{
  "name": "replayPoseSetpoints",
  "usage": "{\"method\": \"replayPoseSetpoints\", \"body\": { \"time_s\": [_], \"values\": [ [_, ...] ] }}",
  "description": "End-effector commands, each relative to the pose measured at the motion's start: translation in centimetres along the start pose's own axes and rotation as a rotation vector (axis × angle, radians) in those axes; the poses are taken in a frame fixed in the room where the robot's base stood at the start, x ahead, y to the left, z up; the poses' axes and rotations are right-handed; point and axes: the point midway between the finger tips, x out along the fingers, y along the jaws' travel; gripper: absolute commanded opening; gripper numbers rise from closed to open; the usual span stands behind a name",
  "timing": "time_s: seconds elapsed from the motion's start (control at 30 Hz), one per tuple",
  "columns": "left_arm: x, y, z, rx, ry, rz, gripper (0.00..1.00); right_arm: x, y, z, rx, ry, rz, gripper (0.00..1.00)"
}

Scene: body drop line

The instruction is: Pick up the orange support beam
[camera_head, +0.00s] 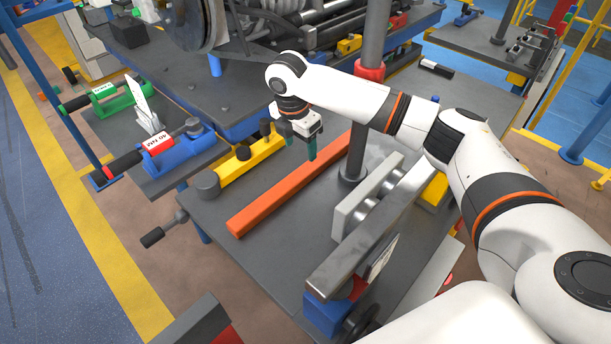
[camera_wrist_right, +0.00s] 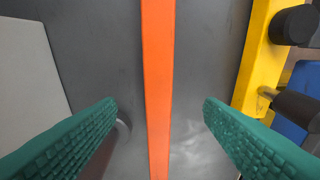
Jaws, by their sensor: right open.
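The orange support beam (camera_head: 278,197) is a long bar lying flat on the dark grey work table (camera_head: 268,262). My right gripper (camera_head: 298,152) is above the beam, towards its far half, with its green fingers pointing down. In the right wrist view the beam (camera_wrist_right: 157,70) runs from top to bottom of the picture between the two open green fingers (camera_wrist_right: 160,125). Neither finger touches it, and there is a gap on each side. My left gripper is not in view.
A yellow bar with black knobs (camera_head: 248,160) lies left of the beam. A grey upright post (camera_head: 360,120) and a pale grey block (camera_head: 366,198) stand to its right. A metal bar (camera_head: 372,230) lies near the front edge. A blue torque tool (camera_head: 180,150) sits on the left shelf.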

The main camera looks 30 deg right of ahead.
Motion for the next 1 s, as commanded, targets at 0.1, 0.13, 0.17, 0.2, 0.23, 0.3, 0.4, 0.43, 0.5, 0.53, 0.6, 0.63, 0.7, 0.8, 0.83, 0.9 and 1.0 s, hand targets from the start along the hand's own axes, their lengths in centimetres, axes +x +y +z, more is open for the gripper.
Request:
{"method": "replayPoseSetpoints", "body": {
  "time_s": [0.1, 0.13, 0.17, 0.2, 0.23, 0.3, 0.4, 0.43, 0.5, 0.53, 0.6, 0.63, 0.7, 0.8, 0.83, 0.9, 1.0],
  "values": [
    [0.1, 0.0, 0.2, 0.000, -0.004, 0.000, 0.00, 2.2, 0.1, 0.0, 0.000, 0.001, 0.003, 0.62],
    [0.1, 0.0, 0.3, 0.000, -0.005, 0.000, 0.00, 2.6, 0.1, -0.1, 0.001, 0.001, 0.002, 0.62],
    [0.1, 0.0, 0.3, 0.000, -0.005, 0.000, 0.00, 3.0, 0.1, -0.1, 0.000, 0.001, 0.002, 0.62],
    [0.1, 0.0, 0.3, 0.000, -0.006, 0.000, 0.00, 3.3, 0.1, 0.0, 0.000, 0.001, 0.002, 0.62],
    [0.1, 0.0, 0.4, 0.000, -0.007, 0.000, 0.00, 3.6, 0.1, 0.0, -0.001, 0.001, 0.001, 0.62],
    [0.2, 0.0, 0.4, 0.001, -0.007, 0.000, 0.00, 3.9, 0.1, 0.0, -0.001, 0.001, 0.002, 0.62],
    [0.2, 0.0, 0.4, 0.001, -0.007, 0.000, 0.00, 4.8, 0.1, -0.1, 0.000, 0.001, 0.002, 0.62],
    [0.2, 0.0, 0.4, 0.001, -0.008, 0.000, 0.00, 5.2, 0.2, -0.1, 0.001, 0.001, 0.003, 0.62],
    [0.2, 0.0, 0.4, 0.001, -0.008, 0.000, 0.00, 6.4, 0.3, -0.1, 0.000, 0.001, 0.003, 0.62],
    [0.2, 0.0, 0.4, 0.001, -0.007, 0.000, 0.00, 6.8, 0.3, -0.1, 0.000, 0.001, 0.004, 0.62],
    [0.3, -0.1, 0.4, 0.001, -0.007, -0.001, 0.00, 7.9, 0.3, -0.1, 0.001, 0.001, 0.003, 0.62],
    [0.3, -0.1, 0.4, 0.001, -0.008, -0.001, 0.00, 8.3, 0.3, -0.1, 0.001, 0.001, 0.003, 0.62],
    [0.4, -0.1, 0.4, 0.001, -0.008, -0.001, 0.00, 8.8, 0.3, -0.1, 0.000, 0.001, 0.001, 0.62],
    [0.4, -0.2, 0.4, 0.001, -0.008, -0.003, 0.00, 9.1, 0.3, -0.1, 0.000, 0.001, 0.000, 0.62],
    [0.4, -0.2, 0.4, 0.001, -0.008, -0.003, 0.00, 9.1, 0.3, -0.1, 0.000, 0.001, 0.000, 0.62],
    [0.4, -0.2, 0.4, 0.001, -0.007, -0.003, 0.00, 9.1, 0.3, -0.1, 0.000, 0.001, 0.000, 0.62],
    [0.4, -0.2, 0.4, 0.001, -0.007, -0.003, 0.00, 9.1, 0.3, -0.1, 0.000, 0.001, 0.000, 0.57]
  ]
}}
